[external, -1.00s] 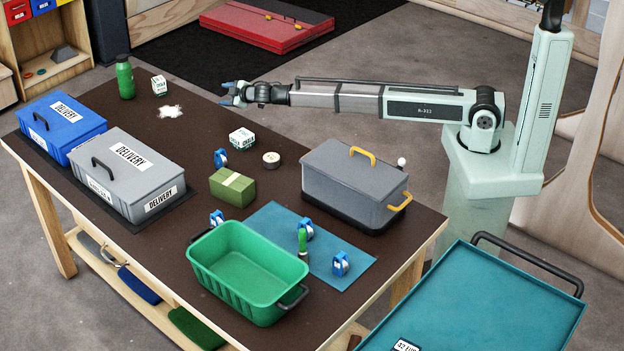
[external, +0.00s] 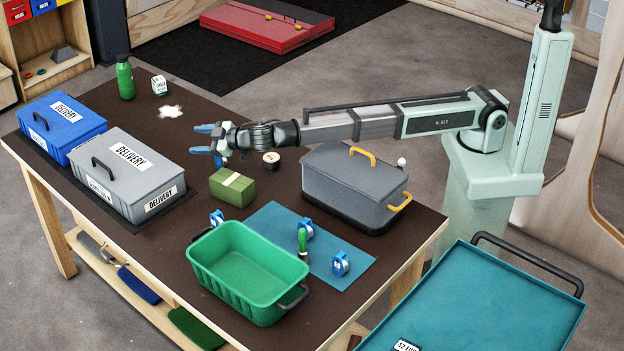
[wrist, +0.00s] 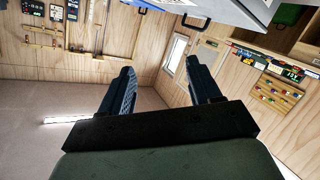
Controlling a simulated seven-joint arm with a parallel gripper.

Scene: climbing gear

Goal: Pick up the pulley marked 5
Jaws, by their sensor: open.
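Small blue-and-white pulleys are on the table in the external view. One pulley (external: 341,263) and another pulley (external: 306,229) are on the teal mat (external: 275,222). A third pulley (external: 217,218) is by the green bin's back-left corner. A further pulley (external: 219,160) shows only partly, just below my gripper in the picture. I cannot read a 5 on any of them. My gripper (external: 203,139) is open and empty above the table, with its fingers pointing left. In the wrist view my gripper (wrist: 162,82) has its two fingers apart, with no pulley between them.
A green bin (external: 250,262) stands at the front. A grey lidded box (external: 350,190) is at the right. Grey (external: 128,172) and blue (external: 62,122) delivery boxes are at the left.

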